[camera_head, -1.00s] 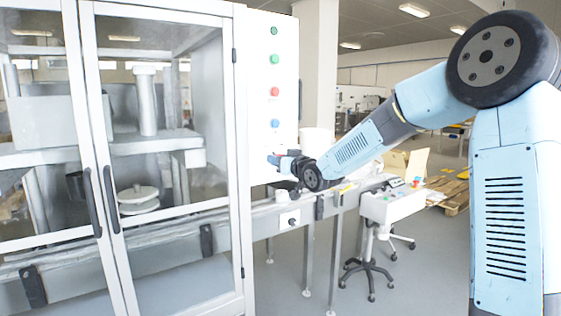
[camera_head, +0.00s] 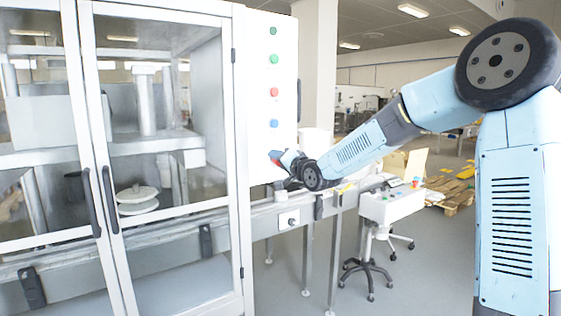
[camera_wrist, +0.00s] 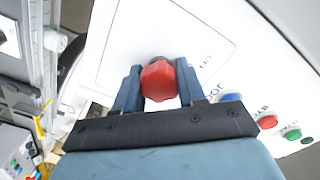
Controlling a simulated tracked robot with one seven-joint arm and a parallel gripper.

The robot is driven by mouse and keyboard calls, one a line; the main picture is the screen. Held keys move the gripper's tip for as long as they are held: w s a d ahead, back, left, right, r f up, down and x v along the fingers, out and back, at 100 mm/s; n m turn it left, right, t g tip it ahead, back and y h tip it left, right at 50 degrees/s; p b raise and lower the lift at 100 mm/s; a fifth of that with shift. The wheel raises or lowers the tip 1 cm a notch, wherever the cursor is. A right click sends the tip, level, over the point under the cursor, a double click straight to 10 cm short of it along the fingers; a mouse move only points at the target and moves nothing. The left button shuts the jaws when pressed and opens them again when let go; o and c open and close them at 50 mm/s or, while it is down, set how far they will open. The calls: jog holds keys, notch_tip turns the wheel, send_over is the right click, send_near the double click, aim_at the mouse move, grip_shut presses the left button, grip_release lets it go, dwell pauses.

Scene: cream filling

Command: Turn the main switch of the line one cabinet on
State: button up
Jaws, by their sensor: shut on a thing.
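The line one cabinet (camera_head: 272,100) is a tall white panel beside the glazed machine. Its main switch, a red knob (camera_wrist: 159,82) on a dark base, sits between the two fingers of my gripper (camera_wrist: 160,86) in the wrist view. My gripper is shut on the knob. In the head view my gripper (camera_head: 275,156) is at the lower part of the panel, below the blue button (camera_head: 274,124), and a bit of red shows at its tip. The fingers partly hide the knob's sides.
Green, red and blue buttons run up the panel; the blue (camera_wrist: 231,97) and red (camera_wrist: 267,122) ones show beside my gripper in the wrist view. A conveyor (camera_head: 262,222) runs below my gripper. A white control stand (camera_head: 392,204) stands to the right.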

jog(key=shift+w+d+r+m, duration=0.15)
jog(key=shift+w+d+m, duration=0.1)
jog(key=shift+d+m, duration=0.25)
jog(key=o, duration=0.9)
jog(key=shift+a, duration=0.1)
jog(key=shift+o, duration=0.8)
jog(key=shift+s+a, duration=0.1)
jog(key=shift+a, duration=0.1)
jog(key=shift+s, duration=0.1)
jog(key=v, duration=1.3)
jog(key=shift+s+d, duration=0.2)
jog(key=shift+d, duration=0.1)
jog(key=shift+f, duration=0.25)
